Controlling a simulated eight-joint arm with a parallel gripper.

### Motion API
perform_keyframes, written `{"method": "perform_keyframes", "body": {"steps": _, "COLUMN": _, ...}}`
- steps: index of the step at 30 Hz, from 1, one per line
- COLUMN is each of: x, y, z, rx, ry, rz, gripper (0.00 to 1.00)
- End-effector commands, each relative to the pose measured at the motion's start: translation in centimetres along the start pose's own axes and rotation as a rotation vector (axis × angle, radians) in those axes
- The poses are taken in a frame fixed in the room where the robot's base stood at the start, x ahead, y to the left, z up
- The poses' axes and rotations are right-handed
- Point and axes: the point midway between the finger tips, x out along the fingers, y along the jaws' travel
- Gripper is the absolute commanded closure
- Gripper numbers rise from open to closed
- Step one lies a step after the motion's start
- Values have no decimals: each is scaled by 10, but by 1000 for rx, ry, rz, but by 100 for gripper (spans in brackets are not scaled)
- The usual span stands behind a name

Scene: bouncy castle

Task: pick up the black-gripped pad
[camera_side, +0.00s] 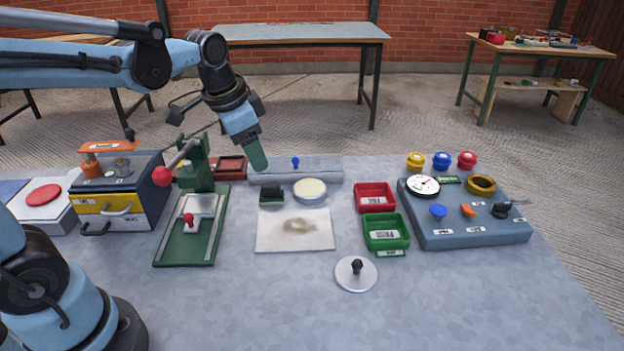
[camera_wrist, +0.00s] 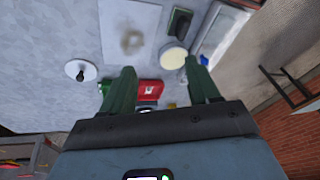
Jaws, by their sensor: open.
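The black-gripped pad (camera_side: 271,196) is a small dark block with a greenish lower edge. It lies on the grey table at the back edge of a stained white sheet (camera_side: 295,236), left of a round cream-topped dish (camera_side: 310,190). In the wrist view the pad (camera_wrist: 179,22) shows near the top, beside the round dish (camera_wrist: 173,57). My gripper (camera_side: 258,158) hangs above and behind the pad, apart from it, with green fingers pointing down. In the wrist view my gripper (camera_wrist: 160,70) has its two fingers spread with nothing held between them.
A green press (camera_side: 192,215) with a red-knobbed lever stands left of the pad. A long grey bar (camera_side: 296,170) lies behind it. Red (camera_side: 375,197) and green (camera_side: 386,232) bins and a knobbed disc (camera_side: 356,275) are to the right. The front table is clear.

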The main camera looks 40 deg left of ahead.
Motion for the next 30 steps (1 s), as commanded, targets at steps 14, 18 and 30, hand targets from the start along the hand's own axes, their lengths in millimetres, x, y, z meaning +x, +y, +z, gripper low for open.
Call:
{"method": "perform_keyframes", "body": {"steps": 14, "x": 56, "y": -56, "z": -41, "rx": 349, "ry": -228, "rz": 165, "gripper": 39}}
{"method": "perform_keyframes", "body": {"steps": 18, "x": 65, "y": -62, "z": -43, "rx": 392, "ry": -249, "rz": 192, "gripper": 39}}
{"method": "perform_keyframes", "body": {"steps": 30, "x": 113, "y": -56, "z": -29, "rx": 402, "ry": -253, "rz": 198, "gripper": 39}}
